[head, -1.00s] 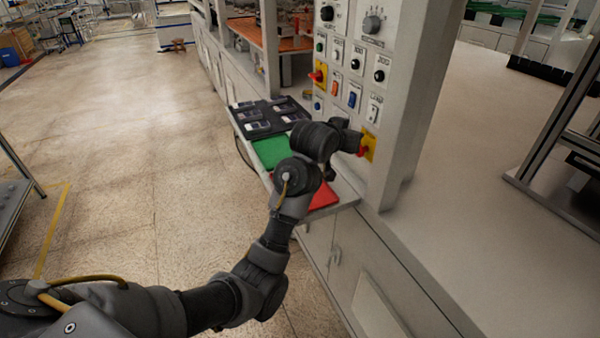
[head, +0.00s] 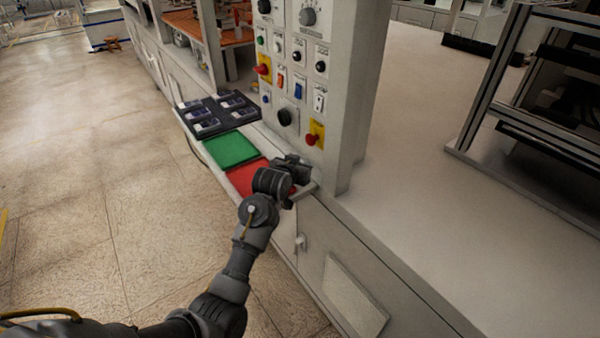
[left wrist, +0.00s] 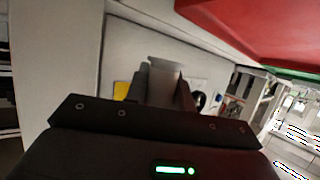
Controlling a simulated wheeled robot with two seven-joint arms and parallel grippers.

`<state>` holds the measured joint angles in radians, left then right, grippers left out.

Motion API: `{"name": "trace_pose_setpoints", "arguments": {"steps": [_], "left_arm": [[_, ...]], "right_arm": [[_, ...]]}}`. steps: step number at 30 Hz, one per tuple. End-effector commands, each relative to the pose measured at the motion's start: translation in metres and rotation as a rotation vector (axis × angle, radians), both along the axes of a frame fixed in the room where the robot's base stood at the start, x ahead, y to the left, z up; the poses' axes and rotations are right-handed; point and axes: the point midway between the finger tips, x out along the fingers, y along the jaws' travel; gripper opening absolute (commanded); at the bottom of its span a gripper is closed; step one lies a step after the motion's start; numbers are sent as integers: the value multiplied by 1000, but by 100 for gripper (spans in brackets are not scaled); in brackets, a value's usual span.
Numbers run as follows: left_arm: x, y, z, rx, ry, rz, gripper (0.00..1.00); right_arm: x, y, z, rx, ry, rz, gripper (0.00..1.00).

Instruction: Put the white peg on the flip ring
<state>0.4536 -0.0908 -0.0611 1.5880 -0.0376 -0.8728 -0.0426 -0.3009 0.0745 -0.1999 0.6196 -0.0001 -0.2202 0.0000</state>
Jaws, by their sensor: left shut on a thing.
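My left gripper (head: 305,172) is at the right end of the narrow shelf, beside the red mat and below the red knob on the yellow plate. In the left wrist view its fingers (left wrist: 163,88) are shut on a pale, light-grey piece with a flared end, which looks like the white peg (left wrist: 165,66). In the head view the peg is hidden by the gripper and wrist. I cannot make out a flip ring in either view. My right gripper is not in view.
The shelf carries a black tray (head: 214,126) of small parts, a green mat (head: 231,150) and the red mat (head: 244,180). A control panel (head: 286,62) with knobs and switches stands behind it. The white worktop (head: 450,190) at right is clear near the front.

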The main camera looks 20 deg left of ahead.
Motion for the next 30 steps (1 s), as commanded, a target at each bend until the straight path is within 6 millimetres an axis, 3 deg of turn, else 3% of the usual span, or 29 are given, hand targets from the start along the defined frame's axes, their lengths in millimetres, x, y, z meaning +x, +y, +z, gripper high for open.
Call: {"name": "trace_pose_setpoints", "arguments": {"steps": [5,13,26,27,30], "left_arm": [[0,0,-5,0,1,0,2],[0,0,-37,-1,1,-1,2],[0,0,-44,0,0,0,2],[0,0,-44,0,0,0,28],[0,0,-44,0,0,0,41]], "right_arm": [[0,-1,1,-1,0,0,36],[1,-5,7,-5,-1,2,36],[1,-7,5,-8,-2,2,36],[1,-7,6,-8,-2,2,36],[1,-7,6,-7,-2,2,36]]}}
